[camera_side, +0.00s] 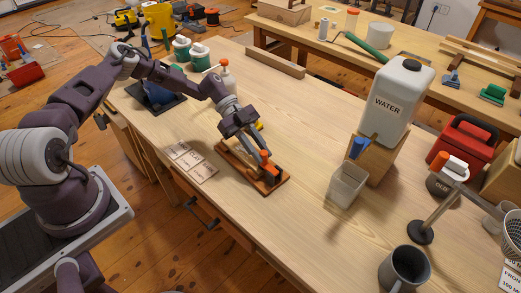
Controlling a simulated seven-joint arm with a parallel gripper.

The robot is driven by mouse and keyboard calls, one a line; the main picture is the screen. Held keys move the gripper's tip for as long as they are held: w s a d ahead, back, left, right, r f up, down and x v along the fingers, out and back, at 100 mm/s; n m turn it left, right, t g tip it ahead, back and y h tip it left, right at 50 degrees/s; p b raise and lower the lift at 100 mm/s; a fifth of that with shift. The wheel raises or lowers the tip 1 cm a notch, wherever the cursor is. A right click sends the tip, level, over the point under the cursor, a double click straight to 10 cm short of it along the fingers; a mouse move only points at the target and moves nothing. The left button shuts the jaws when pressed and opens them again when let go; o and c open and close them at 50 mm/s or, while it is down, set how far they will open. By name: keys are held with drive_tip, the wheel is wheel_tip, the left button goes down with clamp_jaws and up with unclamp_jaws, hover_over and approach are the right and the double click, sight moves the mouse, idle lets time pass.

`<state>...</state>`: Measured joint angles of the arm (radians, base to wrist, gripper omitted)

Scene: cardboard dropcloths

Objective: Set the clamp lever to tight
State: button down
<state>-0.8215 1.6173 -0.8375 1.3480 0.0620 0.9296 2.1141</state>
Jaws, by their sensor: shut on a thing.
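The clamp sits on a brown wooden base board (236,167) on the workbench. My gripper (259,153) reaches down to the board from the upper left and is shut on the orange-tipped lever. The fingers partly hide the lever, and its exact angle is hard to tell. A pale label card (190,160) with dark print lies flat just left of the board; its words are too small to read with certainty.
A white water container (401,100) stands on a wooden block (373,158) to the right, with a clear square tub (346,184) in front. A grey mug (403,270) and a lamp-like stand (421,231) are at the front right. The bench between board and mug is clear.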

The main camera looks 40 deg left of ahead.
drive_tip(key=shift+f, duration=0.1)
idle(0.4)
drive_tip(key=c, duration=1.3)
unclamp_jaws()
drive_tip(key=shift+o, duration=0.2)
drive_tip(key=v, duration=0.7)
drive_tip(key=shift+a, duration=0.1)
